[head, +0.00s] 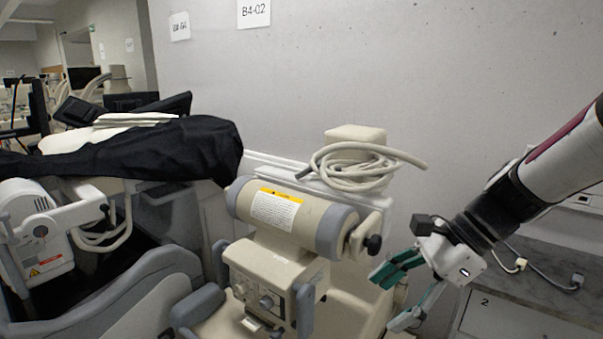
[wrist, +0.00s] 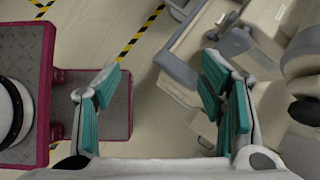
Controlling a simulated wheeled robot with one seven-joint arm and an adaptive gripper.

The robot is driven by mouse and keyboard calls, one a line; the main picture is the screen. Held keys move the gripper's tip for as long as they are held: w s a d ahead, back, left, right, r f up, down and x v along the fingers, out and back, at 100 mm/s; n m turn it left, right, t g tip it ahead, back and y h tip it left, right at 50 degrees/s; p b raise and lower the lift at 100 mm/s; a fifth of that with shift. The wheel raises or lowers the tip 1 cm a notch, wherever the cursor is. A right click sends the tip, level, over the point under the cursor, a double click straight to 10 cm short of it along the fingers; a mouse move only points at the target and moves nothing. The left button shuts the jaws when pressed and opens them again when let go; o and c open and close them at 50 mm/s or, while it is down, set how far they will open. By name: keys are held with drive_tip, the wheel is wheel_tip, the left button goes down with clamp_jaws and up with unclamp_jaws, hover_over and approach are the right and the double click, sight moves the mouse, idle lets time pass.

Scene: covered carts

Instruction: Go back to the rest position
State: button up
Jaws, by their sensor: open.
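My gripper (head: 398,292) is at the right of the head view, at the end of my arm, with its green-padded fingers spread apart. In the wrist view my gripper (wrist: 165,105) is open and empty, with bare floor between the fingers. In the head view it is in front of the wall, to the right of a beige machine with a cylindrical head (head: 292,215). Nothing is held.
A coiled cable (head: 365,170) lies on the beige machine. A black cover (head: 170,150) drapes a cart at the left. A grey counter (head: 545,285) with loose cables is at the right. Yellow-black tape (wrist: 137,38) marks the floor in the wrist view.

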drive_tip(key=s+d+r+n+t+h, duration=0.2)
drive_tip(key=s+n, duration=0.4)
drive_tip(key=n, duration=0.3)
drive_tip(key=s+d+r+n+t+h, duration=0.2)
drive_tip(key=s+r+n+h, duration=0.3)
drive_tip(key=n, duration=0.3)
drive_tip(key=shift+s+d+r+n+t+h, duration=0.25)
drive_tip(key=shift+s+r+n+t, duration=0.2)
drive_tip(key=shift+s, duration=0.35)
drive_tip(key=shift+a+f, duration=0.1)
drive_tip(key=shift+a, duration=0.05)
